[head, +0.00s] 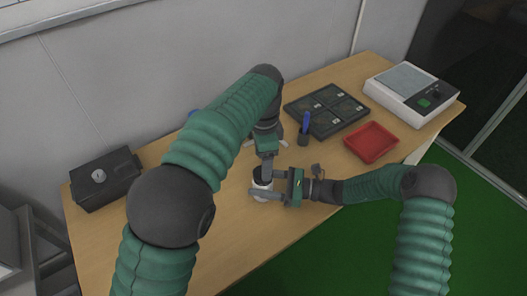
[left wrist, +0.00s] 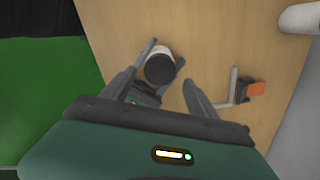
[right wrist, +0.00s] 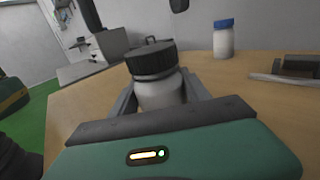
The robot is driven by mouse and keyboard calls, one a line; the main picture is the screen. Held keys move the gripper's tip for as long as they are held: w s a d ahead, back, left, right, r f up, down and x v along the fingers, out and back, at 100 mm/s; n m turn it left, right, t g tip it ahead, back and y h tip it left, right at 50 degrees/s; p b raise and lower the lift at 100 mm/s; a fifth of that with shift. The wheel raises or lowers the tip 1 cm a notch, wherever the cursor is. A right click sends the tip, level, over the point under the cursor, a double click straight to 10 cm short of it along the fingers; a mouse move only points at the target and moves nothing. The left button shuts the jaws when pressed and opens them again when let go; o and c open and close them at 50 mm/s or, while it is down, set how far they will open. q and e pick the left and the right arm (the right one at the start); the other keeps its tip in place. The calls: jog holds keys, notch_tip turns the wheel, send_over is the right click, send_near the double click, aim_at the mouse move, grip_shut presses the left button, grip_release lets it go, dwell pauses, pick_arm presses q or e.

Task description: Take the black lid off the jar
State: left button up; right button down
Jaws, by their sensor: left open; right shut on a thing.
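The white jar (head: 262,187) stands on the table with its black lid (head: 263,174) on. In the right wrist view the ribbed lid (right wrist: 151,59) sits on the jar's neck, and my right gripper (right wrist: 160,98) is shut on the white jar body (right wrist: 162,92) below it. My left gripper (head: 266,163) comes down from above and is open.
A blue-capped white bottle (right wrist: 223,38) stands behind the jar. A grey tool with an orange part (left wrist: 254,89) lies nearby. The table's front is clear.

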aim_at(263, 185)
pick_arm(q)
notch_tip(263, 185, down, 5)
jog(key=shift+r, duration=0.15)
jog(key=shift+c, duration=0.2)
jog(key=c, duration=1.2)
jog(key=o, duration=1.3)
notch_tip(263, 185, up, 8)
jog(key=shift+f, duration=0.1)
jog(key=shift+c, duration=0.3)
notch_tip(263, 185, down, 8)
jog(key=shift+r, duration=0.1)
